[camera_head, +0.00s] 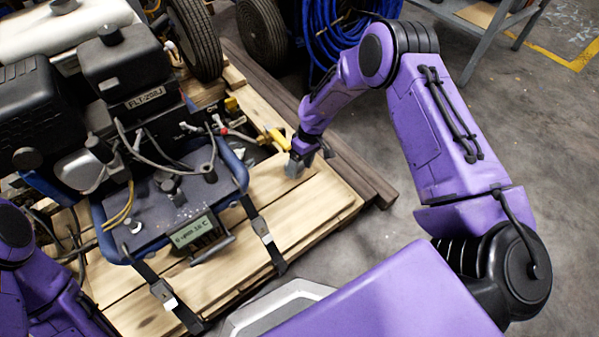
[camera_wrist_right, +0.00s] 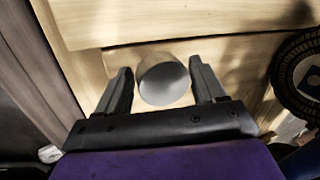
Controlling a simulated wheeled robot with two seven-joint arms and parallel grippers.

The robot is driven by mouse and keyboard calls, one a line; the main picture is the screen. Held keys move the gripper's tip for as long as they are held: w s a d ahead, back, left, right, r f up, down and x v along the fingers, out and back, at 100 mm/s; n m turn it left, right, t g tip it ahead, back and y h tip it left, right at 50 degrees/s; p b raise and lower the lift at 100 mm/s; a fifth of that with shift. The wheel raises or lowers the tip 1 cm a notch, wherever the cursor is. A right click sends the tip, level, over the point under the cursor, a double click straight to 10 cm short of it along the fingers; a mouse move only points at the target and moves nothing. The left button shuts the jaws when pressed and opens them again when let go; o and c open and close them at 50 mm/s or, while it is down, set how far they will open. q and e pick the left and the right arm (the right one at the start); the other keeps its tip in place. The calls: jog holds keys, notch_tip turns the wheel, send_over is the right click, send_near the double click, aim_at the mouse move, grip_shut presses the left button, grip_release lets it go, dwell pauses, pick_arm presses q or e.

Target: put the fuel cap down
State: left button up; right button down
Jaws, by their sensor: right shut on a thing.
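The fuel cap (camera_wrist_right: 163,80) is a grey, rounded metal piece. In the right wrist view it sits between the two dark fingers of my right gripper (camera_wrist_right: 162,88), which is shut on it. In the head view my right gripper (camera_head: 309,155) points down over the wooden pallet (camera_head: 322,200), right of the machine, with the grey cap (camera_head: 294,168) at its fingertips. The cap is very near the boards; I cannot tell whether it touches them. My left arm shows at the lower left edge, but its gripper is out of view.
The line striper's engine (camera_head: 125,80) and a battery-like box with a small display (camera_head: 192,232) stand left of my gripper. Black straps (camera_head: 262,235) cross the pallet. Yellow fittings (camera_head: 276,138), wheels (camera_head: 262,35) and a blue hose coil (camera_head: 325,35) lie behind. Bare boards lie in front.

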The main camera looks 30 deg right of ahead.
aim_at(301, 167)
jog(key=b+x, duration=0.2)
jog(key=x, duration=0.1)
jog(key=shift+d+f, duration=0.2)
jog(key=shift+f, duration=0.05)
jog(key=shift+w+f, duration=0.1)
jog(key=shift+f, duration=0.15)
jog(key=shift+r, duration=0.2)
jog(key=shift+f, duration=0.1)
jog(key=shift+c, duration=0.5)
grip_release()
